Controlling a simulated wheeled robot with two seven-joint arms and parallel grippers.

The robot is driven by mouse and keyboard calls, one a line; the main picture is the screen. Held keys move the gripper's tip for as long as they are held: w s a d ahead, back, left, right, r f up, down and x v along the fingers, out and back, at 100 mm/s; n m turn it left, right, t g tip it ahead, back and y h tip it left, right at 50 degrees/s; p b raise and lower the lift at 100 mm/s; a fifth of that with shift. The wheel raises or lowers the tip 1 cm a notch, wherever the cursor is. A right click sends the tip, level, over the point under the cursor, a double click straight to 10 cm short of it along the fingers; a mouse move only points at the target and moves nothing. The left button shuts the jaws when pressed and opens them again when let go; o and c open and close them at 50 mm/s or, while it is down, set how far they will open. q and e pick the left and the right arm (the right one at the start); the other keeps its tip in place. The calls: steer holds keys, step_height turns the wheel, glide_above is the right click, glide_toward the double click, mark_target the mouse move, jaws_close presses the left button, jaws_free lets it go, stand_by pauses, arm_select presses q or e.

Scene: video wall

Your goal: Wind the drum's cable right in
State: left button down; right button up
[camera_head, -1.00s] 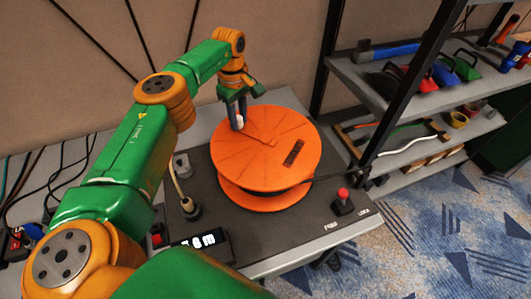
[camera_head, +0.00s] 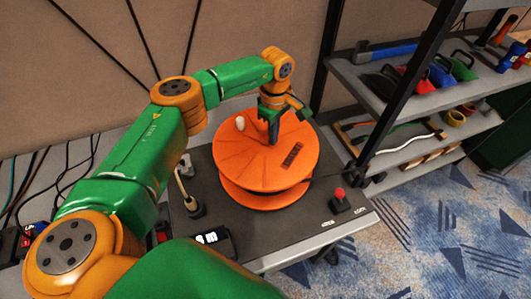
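The orange drum (camera_head: 262,165) lies flat on a dark panel, its round top flange facing up with a dark label slot (camera_head: 292,154). A small white knob (camera_head: 240,123) stands near the far left rim of the flange. My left gripper (camera_head: 273,138) points down over the far part of the flange, right of the knob and apart from it. Its fingers look narrow and dark, and their gap cannot be made out. No cable shows clearly between the flanges or leaving the drum. My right gripper is out of view.
A black-framed shelf (camera_head: 415,95) with tools stands close on the right.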

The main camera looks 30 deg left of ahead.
mark_target(292, 153)
arm_select(q)
steer(key=d, duration=0.6)
steer(key=c, duration=0.6)
jaws_free()
steer(key=shift+a, duration=0.1)
steer(key=shift+o, duration=0.2)
step_height(292, 153, up, 7)
steer(key=p, duration=0.4)
steer(key=shift+p, duration=0.3)
